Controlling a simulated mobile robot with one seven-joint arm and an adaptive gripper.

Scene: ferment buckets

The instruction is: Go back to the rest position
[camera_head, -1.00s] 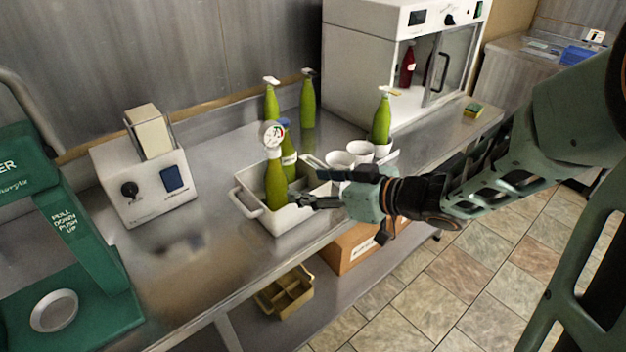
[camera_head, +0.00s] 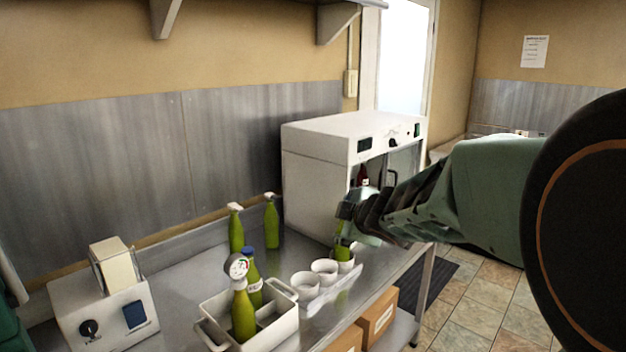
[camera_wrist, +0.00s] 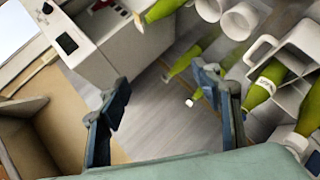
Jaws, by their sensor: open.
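My gripper (camera_wrist: 168,105) is open and empty in the wrist view, its two fingers apart with bottles and the white cabinet beyond them. In the head view my gripper is raised in front of the white cabinet; its fingertips are hard to make out there. A green bottle with a round gauge (camera_head: 243,316) and a green bottle with a blue cap (camera_head: 254,285) stand in the white tray (camera_head: 279,334). The gripper is well clear of both. Another green bottle (camera_head: 343,251) shows below the gripper, mostly hidden by it.
Two green bottles (camera_head: 236,234) (camera_head: 271,222) stand at the back of the steel counter. White cups (camera_head: 306,284) stand right of the tray. A white cabinet (camera_head: 318,190) is behind the arm. A grey device (camera_head: 103,308) sits at left. A shelf (camera_head: 240,8) hangs above.

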